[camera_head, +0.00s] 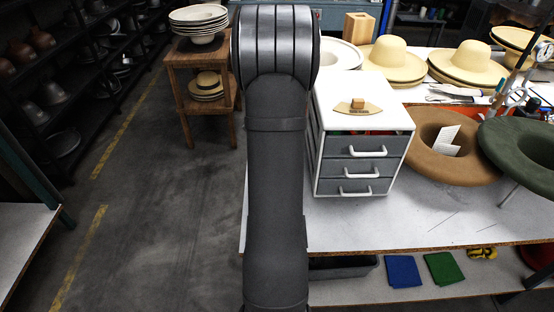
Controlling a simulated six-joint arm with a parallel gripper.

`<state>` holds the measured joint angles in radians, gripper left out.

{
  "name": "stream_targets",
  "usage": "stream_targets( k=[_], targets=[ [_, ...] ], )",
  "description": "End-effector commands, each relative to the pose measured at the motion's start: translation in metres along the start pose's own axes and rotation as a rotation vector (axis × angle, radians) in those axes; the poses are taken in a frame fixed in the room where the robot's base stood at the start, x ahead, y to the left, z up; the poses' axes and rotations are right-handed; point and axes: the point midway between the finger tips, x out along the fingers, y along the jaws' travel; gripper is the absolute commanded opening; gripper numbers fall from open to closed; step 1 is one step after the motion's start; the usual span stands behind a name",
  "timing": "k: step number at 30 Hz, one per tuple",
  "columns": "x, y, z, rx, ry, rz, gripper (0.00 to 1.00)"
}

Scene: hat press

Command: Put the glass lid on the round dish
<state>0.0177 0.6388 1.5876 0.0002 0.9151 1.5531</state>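My arm rises through the middle of the view, and my gripper is not in view. I cannot make out a glass lid anywhere. I cannot identify the round dish for sure. A pale round rim (344,54) shows just right of my arm, behind the drawer cabinet, and is partly hidden. It could be a dish or a hat brim.
A white cabinet (334,176) with grey drawers stands on the worktable (430,230), near its left edge. Straw hats (393,62), a brown hat (428,160) and a green hat (530,150) crowd the right. A wooden stand (187,88) is left; the table front is clear.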

Motion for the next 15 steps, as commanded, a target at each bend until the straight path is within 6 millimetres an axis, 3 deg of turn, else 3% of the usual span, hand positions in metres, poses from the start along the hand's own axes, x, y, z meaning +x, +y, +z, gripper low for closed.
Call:
stream_targets(
  k=[7, 8, 9, 12, 15],
  targets=[
    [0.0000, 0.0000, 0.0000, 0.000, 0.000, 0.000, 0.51],
    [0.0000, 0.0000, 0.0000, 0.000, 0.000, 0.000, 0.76],
    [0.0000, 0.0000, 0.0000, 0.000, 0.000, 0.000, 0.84],
    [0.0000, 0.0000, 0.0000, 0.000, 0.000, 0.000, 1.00],
    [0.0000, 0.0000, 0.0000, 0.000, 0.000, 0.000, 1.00]
  ],
)
